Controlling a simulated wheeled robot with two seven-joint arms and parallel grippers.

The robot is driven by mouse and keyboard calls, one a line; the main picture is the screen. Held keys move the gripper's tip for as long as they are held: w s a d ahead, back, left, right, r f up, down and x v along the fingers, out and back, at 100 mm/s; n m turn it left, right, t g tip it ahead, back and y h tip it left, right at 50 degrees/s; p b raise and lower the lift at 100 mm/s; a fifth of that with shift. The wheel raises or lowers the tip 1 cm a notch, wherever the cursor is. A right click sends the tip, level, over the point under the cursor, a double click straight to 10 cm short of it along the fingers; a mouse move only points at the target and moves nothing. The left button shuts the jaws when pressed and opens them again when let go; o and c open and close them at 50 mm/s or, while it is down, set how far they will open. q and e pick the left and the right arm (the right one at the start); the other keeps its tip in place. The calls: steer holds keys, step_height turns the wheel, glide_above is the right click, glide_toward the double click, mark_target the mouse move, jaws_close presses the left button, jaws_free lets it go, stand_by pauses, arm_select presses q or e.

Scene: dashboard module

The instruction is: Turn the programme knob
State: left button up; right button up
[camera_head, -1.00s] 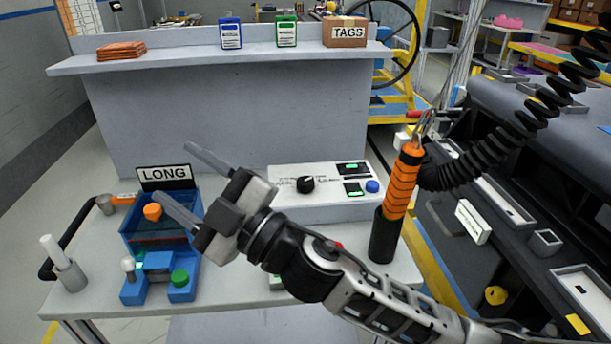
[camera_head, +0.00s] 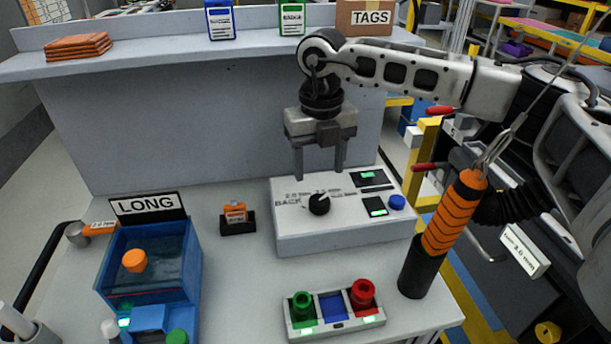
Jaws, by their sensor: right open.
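The programme knob (camera_head: 319,204) is a black round knob with a pale pointer line. It sits on the sloped top of a white control box (camera_head: 345,238), with small printed labels around it, one reading BACK. My right gripper (camera_head: 320,174) points down above the back of the box. Its two fingers are spread apart with nothing between them. The fingertips are just behind and above the knob in the picture; I cannot tell the exact height gap. My left gripper is not in view.
A blue button (camera_head: 397,202) and green-lit displays sit on the box's right side. An orange-handled tool (camera_head: 455,215) stands in a black holder at right. A tray with green and red knobs (camera_head: 333,308) lies in front. A blue bin (camera_head: 150,265) stands left.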

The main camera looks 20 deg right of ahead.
mark_target(320, 199)
steer(key=f, duration=0.4)
steer(key=s+f+p, duration=0.1)
steer(key=f, duration=0.1)
steer(key=shift+f, duration=0.45)
steer(key=shift+w, duration=0.1)
steer(key=shift+c, duration=0.3)
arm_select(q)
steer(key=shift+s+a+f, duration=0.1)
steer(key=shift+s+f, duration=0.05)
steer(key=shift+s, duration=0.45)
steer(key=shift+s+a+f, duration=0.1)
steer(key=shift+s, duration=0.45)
arm_select(e)
steer(key=c, duration=0.9)
